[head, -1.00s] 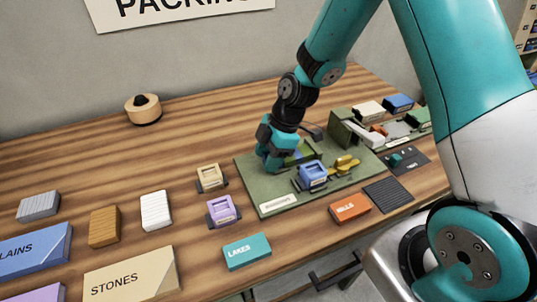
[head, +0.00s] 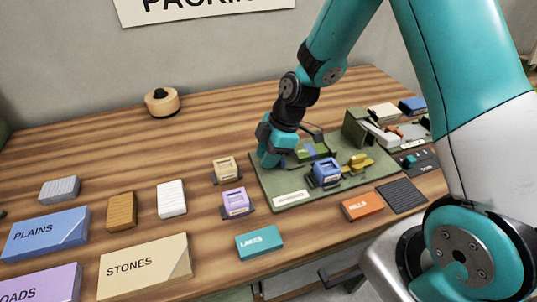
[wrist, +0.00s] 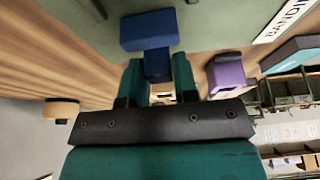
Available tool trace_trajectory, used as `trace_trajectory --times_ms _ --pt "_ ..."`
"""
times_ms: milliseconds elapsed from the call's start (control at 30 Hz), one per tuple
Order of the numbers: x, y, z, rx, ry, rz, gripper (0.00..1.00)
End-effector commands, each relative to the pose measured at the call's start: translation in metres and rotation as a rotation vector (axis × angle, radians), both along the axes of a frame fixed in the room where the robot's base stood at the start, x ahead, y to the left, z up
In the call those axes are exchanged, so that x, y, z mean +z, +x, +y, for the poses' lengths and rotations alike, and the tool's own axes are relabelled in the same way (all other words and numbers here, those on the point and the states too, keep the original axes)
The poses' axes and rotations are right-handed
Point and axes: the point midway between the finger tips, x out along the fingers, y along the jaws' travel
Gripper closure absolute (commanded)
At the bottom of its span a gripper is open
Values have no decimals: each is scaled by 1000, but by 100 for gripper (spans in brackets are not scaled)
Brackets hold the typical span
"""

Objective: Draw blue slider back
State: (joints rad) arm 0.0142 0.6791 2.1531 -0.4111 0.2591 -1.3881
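The blue slider (wrist: 148,30) shows in the wrist view as a wide dark blue block with a narrower stem, over the green board. My gripper (wrist: 158,72) has its two teal fingers on either side of the stem, seemingly closed against it. In the head view my gripper (head: 272,157) is low over the left part of the green board (head: 290,182). The slider is largely hidden there; a small blue patch (head: 310,150) shows just right of the gripper.
A blue framed piece (head: 326,172) and a yellow piece (head: 358,163) stand on the board. Tan (head: 228,168) and purple (head: 236,202) framed pieces sit left of it. Orange (head: 361,207) and teal (head: 259,243) blocks lie in front.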

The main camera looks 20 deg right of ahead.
Motion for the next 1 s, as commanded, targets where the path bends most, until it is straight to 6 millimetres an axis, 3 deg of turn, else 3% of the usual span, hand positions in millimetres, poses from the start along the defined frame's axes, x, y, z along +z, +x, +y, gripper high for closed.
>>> trace_trajectory --times_ms 33,100,467,667,1000 --pt "0 0 1 3 1 -1 61" --pt "0 0 0 2 -1 -1 51" --pt "6 0 -4 -2 -3 -2 51" --pt "40 0 -19 -3 -5 -7 51" --pt "119 -3 -52 -3 -4 -6 51"
